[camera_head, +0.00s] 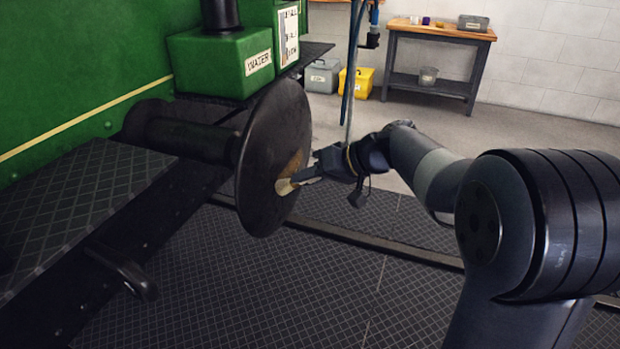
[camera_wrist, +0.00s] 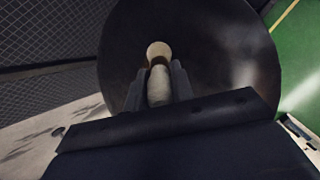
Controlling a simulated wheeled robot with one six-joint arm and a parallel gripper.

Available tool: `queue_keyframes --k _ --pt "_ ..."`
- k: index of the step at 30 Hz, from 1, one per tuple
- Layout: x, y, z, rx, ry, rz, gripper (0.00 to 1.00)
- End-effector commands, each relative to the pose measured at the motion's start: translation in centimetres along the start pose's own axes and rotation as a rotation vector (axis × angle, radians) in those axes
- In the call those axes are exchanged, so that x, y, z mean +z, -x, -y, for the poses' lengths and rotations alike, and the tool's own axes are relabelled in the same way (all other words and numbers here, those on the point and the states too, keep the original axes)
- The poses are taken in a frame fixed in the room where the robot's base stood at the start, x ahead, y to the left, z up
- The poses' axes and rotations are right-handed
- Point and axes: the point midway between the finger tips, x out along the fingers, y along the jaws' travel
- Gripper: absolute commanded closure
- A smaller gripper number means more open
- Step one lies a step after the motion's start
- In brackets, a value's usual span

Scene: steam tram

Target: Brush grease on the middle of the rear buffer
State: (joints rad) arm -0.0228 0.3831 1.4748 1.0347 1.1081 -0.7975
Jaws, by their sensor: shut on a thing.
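The rear buffer (camera_head: 268,150) is a large dark round disc on a thick shaft, at the left of centre in the head view. A brownish patch shows on its face near the brush. My gripper (camera_head: 312,174) is shut on a brush (camera_head: 287,186), whose pale tip is at the buffer's face, right of and below its middle as seen here. In the wrist view, my gripper (camera_wrist: 158,90) holds the brush's pale handle (camera_wrist: 159,84) in front of the dark buffer face (camera_wrist: 225,50). Whether the bristles touch the face, I cannot tell for sure.
A green tram body with a green box marked WATER (camera_head: 225,62) stands behind the buffer. A dark tread step (camera_head: 80,195) is at left. A workbench (camera_head: 440,30) stands at the back, with a grey box (camera_head: 322,76) and yellow box (camera_head: 356,82) beside it. A hose hangs near my gripper.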

Motion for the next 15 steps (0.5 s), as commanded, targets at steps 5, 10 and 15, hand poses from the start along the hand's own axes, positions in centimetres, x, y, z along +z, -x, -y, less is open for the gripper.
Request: queue_keyframes --k 5,10,15 --pt "-0.7 0.6 0.7 -0.001 0.0 -0.001 1.0" --pt "-1.6 0.6 -0.2 -0.001 -0.001 -0.002 1.0" --pt "-2.7 0.7 -1.3 -0.001 -0.001 -0.002 1.0"
